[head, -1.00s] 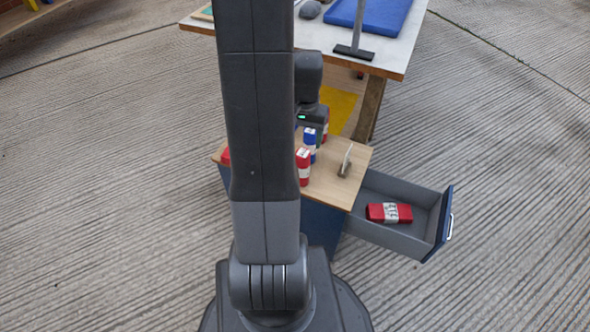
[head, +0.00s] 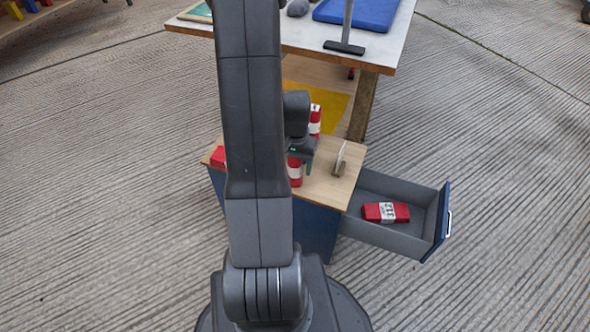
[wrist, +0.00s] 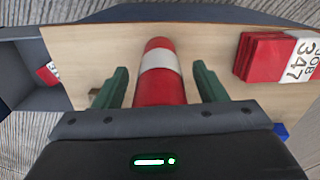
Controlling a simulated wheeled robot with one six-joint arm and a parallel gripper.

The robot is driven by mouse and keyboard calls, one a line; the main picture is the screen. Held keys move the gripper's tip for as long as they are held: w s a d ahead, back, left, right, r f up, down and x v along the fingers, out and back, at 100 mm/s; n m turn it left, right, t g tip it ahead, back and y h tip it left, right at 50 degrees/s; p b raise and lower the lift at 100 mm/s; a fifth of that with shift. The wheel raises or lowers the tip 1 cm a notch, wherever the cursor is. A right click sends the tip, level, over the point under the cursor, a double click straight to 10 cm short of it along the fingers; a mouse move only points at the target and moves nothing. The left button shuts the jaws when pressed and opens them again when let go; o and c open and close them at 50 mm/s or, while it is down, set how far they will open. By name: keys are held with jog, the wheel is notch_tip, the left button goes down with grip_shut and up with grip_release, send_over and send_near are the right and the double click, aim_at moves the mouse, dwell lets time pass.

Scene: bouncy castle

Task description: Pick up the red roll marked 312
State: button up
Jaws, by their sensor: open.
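A red roll with a white band (wrist: 157,92) lies between the two green fingers of my gripper (wrist: 161,82) in the wrist view. Gaps show on both sides, so the fingers are open around it. No number shows on it. In the head view my gripper (head: 304,160) is over the wooden cabinet top, at a red and white roll (head: 295,172) that it partly hides. Another red and white roll (head: 315,118) stands behind.
A red pack marked 347 (wrist: 278,58) lies on the cabinet top (wrist: 93,40), right in the wrist view. A small stand (head: 340,161) is on the top's right side. The drawer (head: 432,221) juts out right. A white table (head: 385,50) stands behind.

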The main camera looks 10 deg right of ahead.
jog(key=shift+r, duration=0.1)
jog(key=c, duration=1.1)
jog(key=shift+c, duration=0.2)
